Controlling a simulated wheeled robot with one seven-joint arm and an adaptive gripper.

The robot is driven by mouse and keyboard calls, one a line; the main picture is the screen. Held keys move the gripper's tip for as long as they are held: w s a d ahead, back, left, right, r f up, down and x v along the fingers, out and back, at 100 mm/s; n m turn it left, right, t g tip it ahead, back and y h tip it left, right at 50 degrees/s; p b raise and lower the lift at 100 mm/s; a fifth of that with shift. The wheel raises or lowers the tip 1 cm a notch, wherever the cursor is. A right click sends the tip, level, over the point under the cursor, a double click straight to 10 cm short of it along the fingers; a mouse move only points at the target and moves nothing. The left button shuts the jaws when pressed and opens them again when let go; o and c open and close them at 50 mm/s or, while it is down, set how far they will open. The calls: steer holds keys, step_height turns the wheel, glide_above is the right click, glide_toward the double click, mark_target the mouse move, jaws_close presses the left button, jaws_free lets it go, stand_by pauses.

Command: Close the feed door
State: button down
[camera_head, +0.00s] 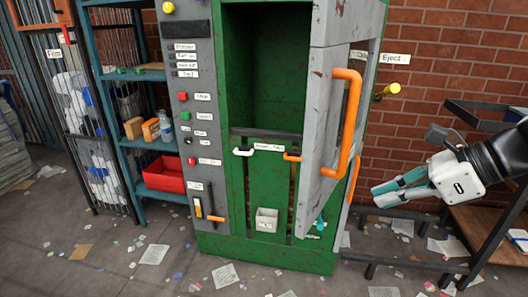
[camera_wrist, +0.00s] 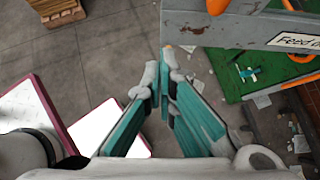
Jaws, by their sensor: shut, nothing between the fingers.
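The feed door (camera_head: 322,130) is a worn grey panel with a long orange handle (camera_head: 345,120). It stands swung open at the right side of the green machine (camera_head: 262,215), whose dark upper opening (camera_head: 265,65) is exposed. My gripper (camera_head: 373,196) is shut and empty, to the right of the door's lower part in the head view, pointing left. In the wrist view the teal fingers (camera_wrist: 165,88) lie together, just below a grey panel (camera_wrist: 225,28) that looks like the door, beside a partly cut-off "Feed" label (camera_wrist: 300,45). Whether they touch it I cannot tell.
A grey control panel (camera_head: 192,130) with buttons borders the machine on the left. A teal shelf (camera_head: 140,140) holds a red bin (camera_head: 166,176). A dark-framed table (camera_head: 490,220) stands at the right. Paper scraps litter the floor; a brick wall is behind.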

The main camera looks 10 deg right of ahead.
steer(key=b, duration=0.1)
glide_toward(307, 210)
step_height(307, 210, down, 4)
steer(key=shift+w+a+r, duration=0.15)
steer(key=shift+w+a, duration=0.45)
steer(key=shift+a, duration=0.05)
steer(key=shift+w+a+r, duration=0.15)
steer(key=shift+w+a, duration=0.4)
steer(key=shift+a, duration=0.15)
